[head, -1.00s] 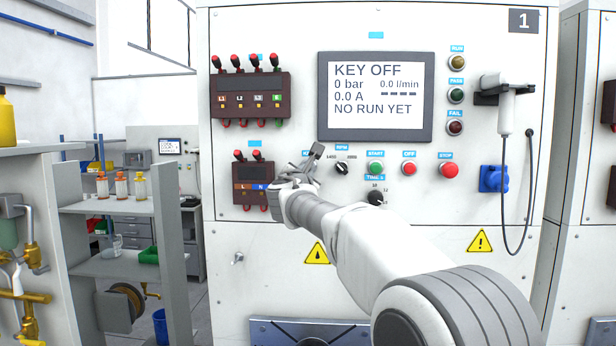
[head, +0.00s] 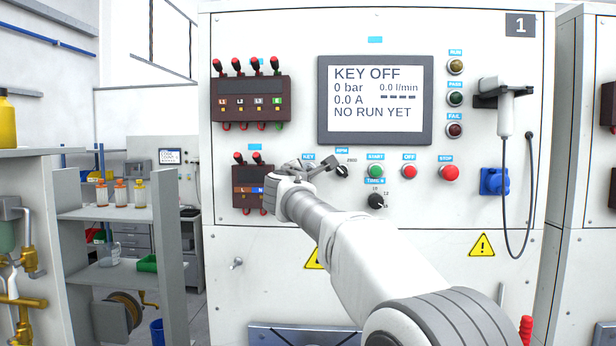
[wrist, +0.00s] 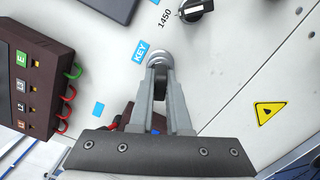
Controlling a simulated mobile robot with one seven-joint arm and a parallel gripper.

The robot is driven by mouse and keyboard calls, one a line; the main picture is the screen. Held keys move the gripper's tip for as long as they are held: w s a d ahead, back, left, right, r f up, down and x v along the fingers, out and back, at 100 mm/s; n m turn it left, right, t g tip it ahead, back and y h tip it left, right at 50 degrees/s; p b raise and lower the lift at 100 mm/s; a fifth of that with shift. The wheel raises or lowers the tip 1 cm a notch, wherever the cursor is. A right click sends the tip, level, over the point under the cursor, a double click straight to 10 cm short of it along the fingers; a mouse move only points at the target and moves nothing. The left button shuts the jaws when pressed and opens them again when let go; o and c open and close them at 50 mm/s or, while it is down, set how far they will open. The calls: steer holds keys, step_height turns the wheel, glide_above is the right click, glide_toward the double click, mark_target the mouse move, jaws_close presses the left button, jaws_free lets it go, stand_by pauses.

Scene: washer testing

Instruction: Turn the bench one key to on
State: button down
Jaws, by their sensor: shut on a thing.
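The bench one panel, marked 1 (head: 520,25), has a screen (head: 375,95) that reads KEY OFF, 0 bar, 0.0 A and NO RUN YET. The blue KEY label (head: 308,157) is just above my gripper (head: 312,166) in the head view. In the wrist view, the round key switch (wrist: 160,57) is beside its KEY label (wrist: 141,52). My gripper (wrist: 160,76) is shut on the key at the switch, its fingertips close to the panel. The fingers hide most of the key, and its angle is hard to tell.
The RPM knob (head: 342,171) is close to the right of my gripper. The START (head: 376,172), OFF (head: 409,172) and STOP (head: 449,173) buttons and the timer knob (head: 376,201) are further right. Terminal blocks with red plugs (head: 250,100) are on the left.

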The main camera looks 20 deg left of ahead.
steer(key=shift+m, duration=0.7)
steer(key=shift+m+b, duration=0.45)
steer(key=shift+m, duration=0.55)
steer(key=shift+r+m, duration=0.1)
steer(key=shift+m, duration=0.7)
steer(key=c, duration=0.8)
jaws_free()
